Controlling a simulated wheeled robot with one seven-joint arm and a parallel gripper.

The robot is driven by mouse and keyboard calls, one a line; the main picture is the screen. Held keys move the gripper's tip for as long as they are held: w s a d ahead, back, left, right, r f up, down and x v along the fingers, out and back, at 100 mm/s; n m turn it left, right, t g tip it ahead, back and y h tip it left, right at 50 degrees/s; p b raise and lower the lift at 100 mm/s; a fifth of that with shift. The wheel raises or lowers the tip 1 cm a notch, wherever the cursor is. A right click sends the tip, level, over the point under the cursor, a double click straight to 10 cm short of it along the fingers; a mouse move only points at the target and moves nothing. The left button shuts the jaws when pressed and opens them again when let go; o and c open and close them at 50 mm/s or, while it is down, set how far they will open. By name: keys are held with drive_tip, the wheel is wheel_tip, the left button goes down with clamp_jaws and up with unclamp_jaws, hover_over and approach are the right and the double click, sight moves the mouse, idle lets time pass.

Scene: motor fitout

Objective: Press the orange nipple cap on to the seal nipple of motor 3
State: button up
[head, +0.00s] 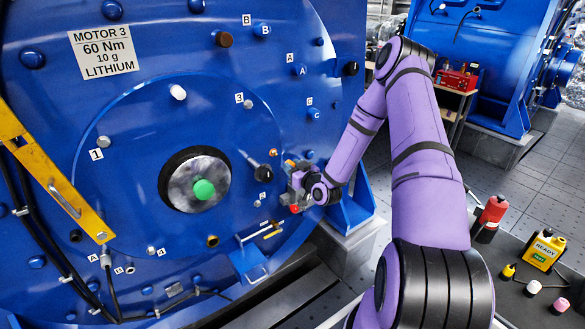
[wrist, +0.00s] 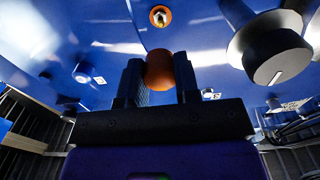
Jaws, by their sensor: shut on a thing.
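Motor 3 (head: 125,130) is the large blue housing with the "MOTOR 3" plate (head: 103,52). My gripper (head: 290,180) is close to its face, right of the central shaft. In the wrist view my gripper (wrist: 159,80) is shut on the round orange nipple cap (wrist: 160,70), which stands out beyond the fingertips. The seal nipple (wrist: 159,17), a pale metal fitting within an orange ring, shows just above the cap in the picture. The cap and nipple appear apart; the depth between them is unclear.
A black knob (wrist: 277,57) with a white line sticks out right of the nipple in the wrist view. A T-shaped bar (head: 260,233) sits below my gripper. A side table holds a red bottle (head: 490,218) and a yellow "READY" container (head: 544,250).

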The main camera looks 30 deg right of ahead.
drive_tip(key=shift+w+a, duration=0.1)
drive_tip(key=shift+w, duration=2.75)
drive_tip(key=shift+w+a, duration=0.1)
drive_tip(key=shift+w, duration=1.45)
drive_tip(key=o, duration=0.9)
drive_tip(key=shift+o, duration=0.2)
drive_tip(key=s, duration=1)
drive_tip(key=shift+s+d, duration=0.2)
drive_tip(key=shift+s, duration=0.15)
